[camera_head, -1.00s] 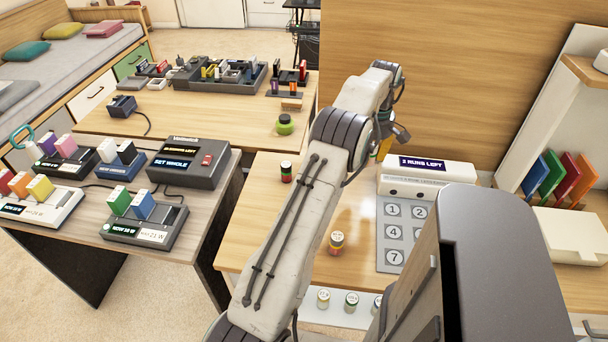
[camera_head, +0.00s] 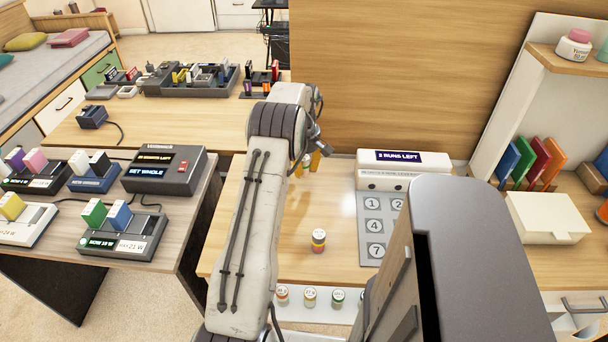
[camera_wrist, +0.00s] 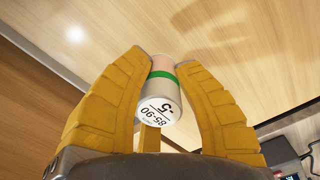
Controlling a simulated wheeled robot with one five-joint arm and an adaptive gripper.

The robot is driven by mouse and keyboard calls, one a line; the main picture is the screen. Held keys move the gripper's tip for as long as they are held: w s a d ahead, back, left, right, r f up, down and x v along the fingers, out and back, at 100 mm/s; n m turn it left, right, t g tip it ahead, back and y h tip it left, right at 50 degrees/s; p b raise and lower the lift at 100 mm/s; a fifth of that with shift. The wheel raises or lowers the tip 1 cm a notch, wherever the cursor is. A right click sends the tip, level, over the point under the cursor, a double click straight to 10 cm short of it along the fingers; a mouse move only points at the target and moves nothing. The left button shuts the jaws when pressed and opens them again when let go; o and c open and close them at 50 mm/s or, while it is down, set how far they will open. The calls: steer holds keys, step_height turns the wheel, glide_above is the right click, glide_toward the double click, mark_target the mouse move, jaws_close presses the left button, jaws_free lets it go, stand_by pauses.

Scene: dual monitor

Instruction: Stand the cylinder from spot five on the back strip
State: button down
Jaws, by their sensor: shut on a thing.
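In the wrist view, my gripper (camera_wrist: 164,62) has its yellow fingers shut on a cylinder (camera_wrist: 157,103) with a white end marked "85-90" and "-5", a green band and a pale pink body. The cylinder hangs over bare wood. In the head view my gripper (camera_head: 313,163) shows only in part behind my arm, and the held cylinder is hidden. The grey mat (camera_head: 361,250) has numbered spots; 1, 2, 4 and 7 show, and spot five is hidden by my body. I cannot tell which surface is the back strip.
Another cylinder (camera_head: 319,240) stands on the table left of the mat. Several cylinders (camera_head: 310,296) stand along a white ledge at the near edge. A wooden panel (camera_head: 420,80) rises behind.

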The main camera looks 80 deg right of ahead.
mark_target(304, 176)
steer(key=shift+f, duration=1.8)
steer(key=shift+f, duration=0.15)
steer(key=c, duration=1)
jaws_free()
step_height(304, 176, up, 12)
steer(key=shift+a+r, duration=0.1)
steer(key=shift+r, duration=0.1)
steer(key=shift+w, duration=0.1)
